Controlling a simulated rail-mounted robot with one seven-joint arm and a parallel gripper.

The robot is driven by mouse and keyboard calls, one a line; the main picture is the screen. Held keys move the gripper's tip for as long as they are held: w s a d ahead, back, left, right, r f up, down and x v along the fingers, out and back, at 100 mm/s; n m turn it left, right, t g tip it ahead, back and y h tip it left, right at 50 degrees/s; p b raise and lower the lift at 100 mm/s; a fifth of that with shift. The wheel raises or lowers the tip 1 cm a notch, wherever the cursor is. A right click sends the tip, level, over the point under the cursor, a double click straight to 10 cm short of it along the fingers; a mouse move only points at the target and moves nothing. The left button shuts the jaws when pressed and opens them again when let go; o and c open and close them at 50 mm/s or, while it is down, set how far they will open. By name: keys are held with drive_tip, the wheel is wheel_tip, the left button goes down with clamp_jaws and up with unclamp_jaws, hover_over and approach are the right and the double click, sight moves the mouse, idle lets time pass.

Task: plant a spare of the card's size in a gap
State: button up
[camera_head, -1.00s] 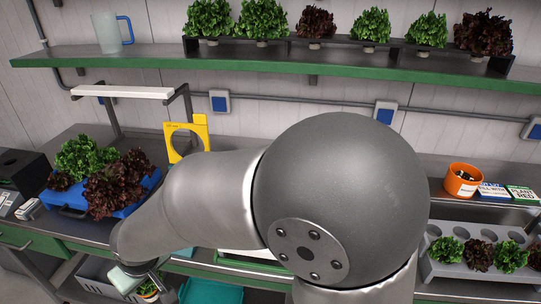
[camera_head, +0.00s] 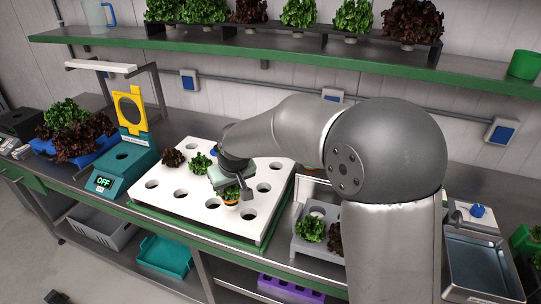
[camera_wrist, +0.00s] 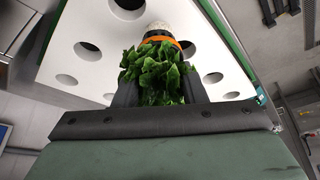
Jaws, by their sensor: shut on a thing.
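My gripper (camera_head: 231,187) is shut on a green lettuce (camera_head: 230,194) with an orange band and hangs over the white tray (camera_head: 180,205). In the wrist view the lettuce (camera_wrist: 157,75) sits between my two fingers, its orange band (camera_wrist: 160,39) and pale plug pointing at the tray (camera_wrist: 95,18). The plug lies close to the tray; I cannot tell whether it touches it. A dark red lettuce (camera_head: 172,158) and a green lettuce (camera_head: 199,163) stand in the tray, among several empty holes. The card is not visible now.
Spare green (camera_head: 311,228) and dark red (camera_head: 335,240) lettuces stand in a grey rack right of the tray, partly behind my arm. A green shelf (camera_head: 230,55) with lettuces is above.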

drive_tip(key=w+d+r+m, duration=0.1)
drive_tip(key=w+d+r, duration=0.1)
drive_tip(key=w+d, duration=0.8)
drive_tip(key=s+b+x, duration=0.1)
drive_tip(key=b+x, duration=0.3)
drive_tip(key=x, duration=0.3)
drive_tip(key=shift+s+f+h, duration=0.2)
drive_tip(key=shift+f+h, duration=0.1)
drive_tip(key=shift+f, duration=0.05)
drive_tip(key=shift+f+b, duration=0.35)
drive_tip(key=shift+b, duration=0.25)
drive_tip(key=shift+f, duration=0.2)
drive_tip(key=shift+c, duration=0.2)
drive_tip(key=shift+f+b, duration=0.55)
drive_tip(key=shift+b, duration=0.05)
idle(0.5)
drive_tip(key=o, duration=1.7)
